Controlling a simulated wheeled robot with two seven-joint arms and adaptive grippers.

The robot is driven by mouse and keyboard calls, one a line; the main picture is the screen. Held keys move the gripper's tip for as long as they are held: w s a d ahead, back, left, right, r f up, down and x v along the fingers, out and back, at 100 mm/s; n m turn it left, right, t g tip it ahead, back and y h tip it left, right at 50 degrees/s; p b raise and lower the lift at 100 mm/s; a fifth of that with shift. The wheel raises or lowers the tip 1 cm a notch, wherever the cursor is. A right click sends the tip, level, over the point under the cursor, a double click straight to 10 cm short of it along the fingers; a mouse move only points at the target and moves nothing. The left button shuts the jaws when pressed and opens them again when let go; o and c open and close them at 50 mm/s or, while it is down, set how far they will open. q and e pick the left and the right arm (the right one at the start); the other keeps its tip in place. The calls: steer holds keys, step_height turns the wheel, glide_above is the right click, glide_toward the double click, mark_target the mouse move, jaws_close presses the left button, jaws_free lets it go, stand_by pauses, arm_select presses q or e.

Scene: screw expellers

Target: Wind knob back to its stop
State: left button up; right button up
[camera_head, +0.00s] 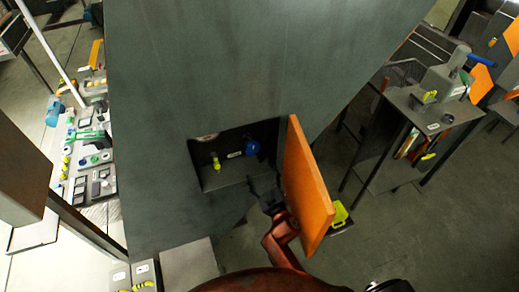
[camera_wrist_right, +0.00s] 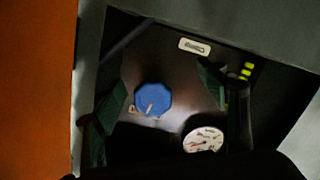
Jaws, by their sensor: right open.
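The blue knob (camera_head: 252,147) sits on the back panel inside a dark recess of the large grey-green machine (camera_head: 210,70). In the right wrist view the knob (camera_wrist_right: 153,99) is faceted, with a pale pointer line angled toward small marks beneath it. My right gripper (camera_head: 265,193) is at the lower right of the recess, partly hidden by the orange door. In the wrist view its two dark green fingers (camera_wrist_right: 166,88) are spread on either side of the knob, with visible gaps; they hold nothing. My left gripper is out of view.
The orange door (camera_head: 307,187) stands open right of the recess, close beside my right arm. Inside are a white-faced gauge (camera_wrist_right: 203,140), a label (camera_wrist_right: 194,46) and a yellow-green fitting (camera_head: 216,163). A cluttered workbench (camera_head: 445,105) stands at the right.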

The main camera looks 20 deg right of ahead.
steer(key=t, duration=0.1)
glide_toward(253, 151)
steer(key=w, duration=0.3)
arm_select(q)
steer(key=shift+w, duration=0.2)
arm_select(e)
steer(key=shift+m, duration=0.4)
steer(key=w, duration=0.7)
steer(key=shift+w, duration=0.2)
steer(key=shift+c, duration=0.4)
steer(key=c, duration=1.1)
steer(key=shift+n, duration=0.8)
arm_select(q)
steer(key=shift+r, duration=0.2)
arm_select(e)
steer(key=o, duration=1.2)
